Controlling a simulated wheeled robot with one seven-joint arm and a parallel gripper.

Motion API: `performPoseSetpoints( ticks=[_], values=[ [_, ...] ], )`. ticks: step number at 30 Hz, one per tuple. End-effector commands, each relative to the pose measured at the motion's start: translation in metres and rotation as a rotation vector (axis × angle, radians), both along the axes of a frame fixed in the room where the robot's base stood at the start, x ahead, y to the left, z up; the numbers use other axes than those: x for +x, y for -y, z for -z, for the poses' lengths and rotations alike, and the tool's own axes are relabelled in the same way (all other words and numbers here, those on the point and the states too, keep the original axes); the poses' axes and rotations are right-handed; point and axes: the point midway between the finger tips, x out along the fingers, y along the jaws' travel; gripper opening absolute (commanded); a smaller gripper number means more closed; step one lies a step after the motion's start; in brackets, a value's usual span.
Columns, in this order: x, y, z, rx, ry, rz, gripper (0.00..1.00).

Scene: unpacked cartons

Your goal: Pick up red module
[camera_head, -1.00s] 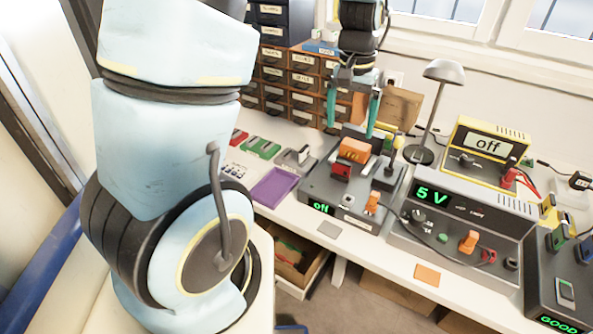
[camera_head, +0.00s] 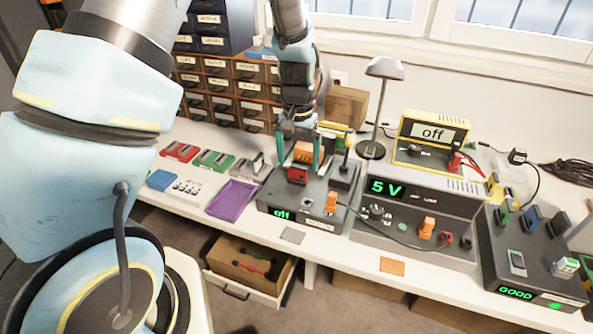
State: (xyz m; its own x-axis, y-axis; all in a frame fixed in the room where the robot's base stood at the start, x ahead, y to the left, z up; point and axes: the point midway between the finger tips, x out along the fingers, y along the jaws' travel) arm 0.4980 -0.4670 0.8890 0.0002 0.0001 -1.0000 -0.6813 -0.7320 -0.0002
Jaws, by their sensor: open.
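A small red block (camera_head: 297,174) sits on top of the dark grey device (camera_head: 322,208) whose display reads "off". A flat red piece (camera_head: 180,151) lies on the table at the left, beside a green one; I cannot tell which of the two red things is the red module. My gripper (camera_head: 299,158) points down over the device with its teal fingers apart. An orange block (camera_head: 308,153) shows between the fingers in the picture, close to the red block. I cannot tell whether the fingers touch anything.
A purple tray (camera_head: 232,200) lies left of the device, near a green piece (camera_head: 213,160). Right stand a 5 V supply (camera_head: 415,207), a yellow meter (camera_head: 430,140) and a lamp (camera_head: 384,68). Drawer cabinets (camera_head: 222,88) stand behind. An open drawer (camera_head: 250,268) juts out below the table.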

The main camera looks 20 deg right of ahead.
Motion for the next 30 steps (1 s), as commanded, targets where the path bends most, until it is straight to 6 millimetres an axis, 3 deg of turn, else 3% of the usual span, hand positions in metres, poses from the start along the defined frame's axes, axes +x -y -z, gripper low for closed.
performPoseSetpoints(
  ticks=[9, 17, 30],
  values=[
    [0.001, -0.003, 0.035, 0.002, 0.001, 0.001, 1.0],
    [0.001, -0.002, 0.037, 0.001, 0.002, 0.002, 0.99],
    [0.001, -0.002, 0.036, 0.001, 0.002, 0.002, 0.49]
  ],
)
